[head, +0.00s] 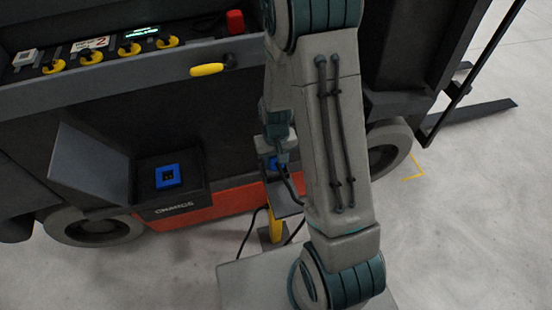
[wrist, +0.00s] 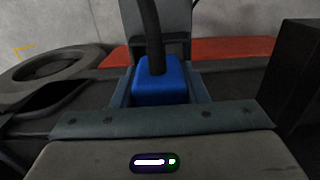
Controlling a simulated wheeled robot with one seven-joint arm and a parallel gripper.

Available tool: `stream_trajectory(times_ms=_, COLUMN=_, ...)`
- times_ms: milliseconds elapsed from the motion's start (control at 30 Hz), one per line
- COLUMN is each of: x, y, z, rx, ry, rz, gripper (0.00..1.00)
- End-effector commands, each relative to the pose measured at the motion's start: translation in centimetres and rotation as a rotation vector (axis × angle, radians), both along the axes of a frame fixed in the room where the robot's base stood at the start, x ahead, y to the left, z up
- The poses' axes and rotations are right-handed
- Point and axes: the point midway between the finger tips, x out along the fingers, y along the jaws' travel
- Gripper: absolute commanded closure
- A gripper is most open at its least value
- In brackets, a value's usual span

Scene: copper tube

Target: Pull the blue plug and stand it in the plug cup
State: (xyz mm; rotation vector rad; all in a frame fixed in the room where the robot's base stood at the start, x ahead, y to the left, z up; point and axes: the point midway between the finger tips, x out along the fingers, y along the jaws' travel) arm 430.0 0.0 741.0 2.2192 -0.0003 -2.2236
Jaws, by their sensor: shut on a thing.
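The blue plug (wrist: 160,82) sits between the two fingers of my gripper (wrist: 162,92) in the wrist view, with its thick black cable rising from it. My gripper is shut on it. In the head view my gripper (head: 275,155) is right of the blue socket (head: 169,176), and only a bit of the blue plug (head: 271,163) shows. The socket has a dark centre and no plug in it. A grey plate (head: 285,204) on a yellow post stands below my gripper. I cannot make out the plug cup; my arm hides much of that area.
The dark truck has a red lower band (head: 235,198), a raised grey flap (head: 90,165) left of the socket, and a panel with yellow knobs (head: 91,51) and a yellow handle (head: 207,69). Black cable hangs near the post. Open floor (head: 470,220) lies at right.

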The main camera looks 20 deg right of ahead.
Motion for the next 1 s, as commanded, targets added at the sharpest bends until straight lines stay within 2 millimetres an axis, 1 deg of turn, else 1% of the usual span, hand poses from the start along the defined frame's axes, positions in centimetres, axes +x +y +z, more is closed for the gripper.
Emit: stream_trajectory(times_ms=1000, x=0.0, y=0.0, z=-2.1, rx=0.000, ry=0.000, rz=-0.001, gripper=0.97)
